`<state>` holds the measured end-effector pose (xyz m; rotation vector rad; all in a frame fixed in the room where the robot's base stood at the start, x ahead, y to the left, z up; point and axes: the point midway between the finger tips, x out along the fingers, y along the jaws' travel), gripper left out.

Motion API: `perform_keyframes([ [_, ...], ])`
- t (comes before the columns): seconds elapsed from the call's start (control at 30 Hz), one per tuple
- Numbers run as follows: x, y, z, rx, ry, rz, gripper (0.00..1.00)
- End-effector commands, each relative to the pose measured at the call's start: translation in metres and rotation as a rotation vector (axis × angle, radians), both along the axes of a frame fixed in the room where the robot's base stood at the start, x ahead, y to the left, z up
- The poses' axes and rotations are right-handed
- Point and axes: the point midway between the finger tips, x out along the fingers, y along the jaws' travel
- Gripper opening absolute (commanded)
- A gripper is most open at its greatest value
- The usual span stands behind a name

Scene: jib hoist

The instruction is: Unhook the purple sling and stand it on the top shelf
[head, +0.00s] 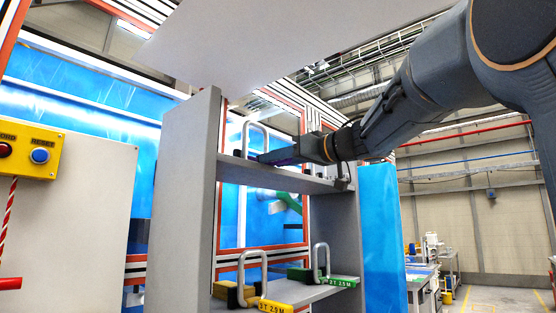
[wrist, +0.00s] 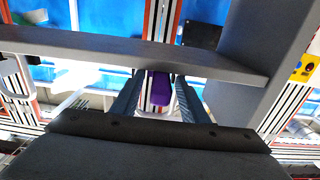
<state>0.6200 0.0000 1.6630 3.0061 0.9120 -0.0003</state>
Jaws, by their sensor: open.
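The purple sling (head: 283,161) is at the top shelf (head: 285,184) in the head view. Its purple end points toward my gripper, and a grey metal loop (head: 255,133) rises upright behind it, apparently part of it. My gripper (head: 300,158) reaches in from the right at shelf height. In the wrist view the purple piece (wrist: 159,88) lies between the two spread fingers (wrist: 158,98), with gaps showing on both sides. The fingers are open. Whether the sling's base rests fully on the shelf is hard to tell.
A lower shelf (head: 318,291) holds a sling with a yellow tag (head: 274,306) and one with a green tag (head: 341,282). A grey upright (head: 188,190) bounds the rack at left. A yellow button box (head: 28,150) hangs at far left. A white panel hangs overhead.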

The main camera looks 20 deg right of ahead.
Motion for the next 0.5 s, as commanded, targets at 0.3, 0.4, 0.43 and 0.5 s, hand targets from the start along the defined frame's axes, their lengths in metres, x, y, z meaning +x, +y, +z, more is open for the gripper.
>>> perform_keyframes([
  [0.3, -0.027, -0.02, -0.001, -0.001, -0.003, -0.005, 0.41],
  [0.4, -0.041, -0.029, 0.0, -0.001, -0.003, -0.004, 0.41],
  [0.43, -0.045, -0.031, 0.0, -0.001, -0.003, -0.004, 0.41],
  [0.5, -0.052, -0.036, 0.0, 0.0, -0.002, -0.003, 0.41],
])
